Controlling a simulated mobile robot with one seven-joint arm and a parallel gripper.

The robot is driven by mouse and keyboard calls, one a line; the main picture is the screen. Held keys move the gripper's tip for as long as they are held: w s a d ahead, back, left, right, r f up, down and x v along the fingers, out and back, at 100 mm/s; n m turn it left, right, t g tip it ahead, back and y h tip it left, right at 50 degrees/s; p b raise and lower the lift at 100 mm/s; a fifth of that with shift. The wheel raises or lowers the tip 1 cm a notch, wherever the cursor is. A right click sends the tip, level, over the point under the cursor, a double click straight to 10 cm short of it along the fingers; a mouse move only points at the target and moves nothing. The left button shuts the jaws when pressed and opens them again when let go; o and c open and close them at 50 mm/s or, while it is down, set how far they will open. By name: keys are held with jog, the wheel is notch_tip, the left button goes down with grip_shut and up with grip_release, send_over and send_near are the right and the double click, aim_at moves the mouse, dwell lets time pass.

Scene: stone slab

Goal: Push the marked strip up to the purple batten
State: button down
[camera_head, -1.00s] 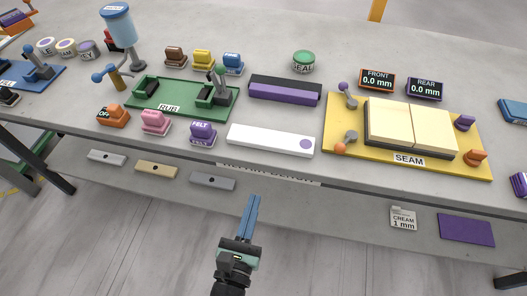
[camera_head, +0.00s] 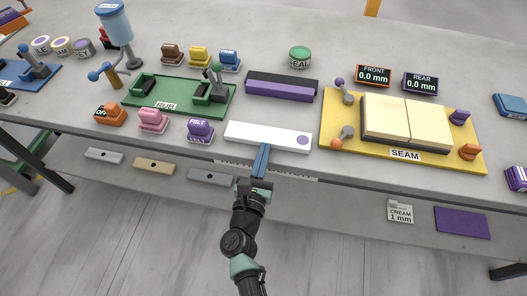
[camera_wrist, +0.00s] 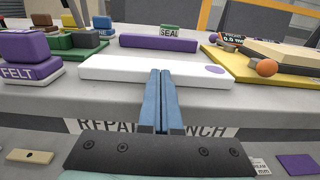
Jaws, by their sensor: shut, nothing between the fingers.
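The marked strip (camera_head: 255,135) is a long white bar with a purple dot near its right end, lying flat near the front edge of the bench. It also shows in the wrist view (camera_wrist: 120,66). The purple batten (camera_head: 280,92) lies behind it with a dark upper back part, and a band of bare slab separates the two. It also shows in the wrist view (camera_wrist: 150,41). I cannot tell whether the fingertips touch the strip.
A purple FELT block (camera_head: 200,130) stands close to the strip's left end. The yellow SEAM board (camera_head: 334,162) with cream tiles (camera_head: 390,120) lies to the right. The green RUB board (camera_head: 150,101) lies back left. A green SEAL tin (camera_head: 301,57) stands behind the batten.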

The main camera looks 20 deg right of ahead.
aim_at(269, 135)
jog(key=b+x, duration=0.3)
jog(key=x, duration=0.2)
jog(key=shift+w+d+f+b, duration=0.15)
jog(key=shift+w+d+b, duration=0.05)
jog(key=shift+w+b, duration=0.15)
jog(key=shift+w+d, duration=0.15)
jog(key=shift+w, duration=0.05)
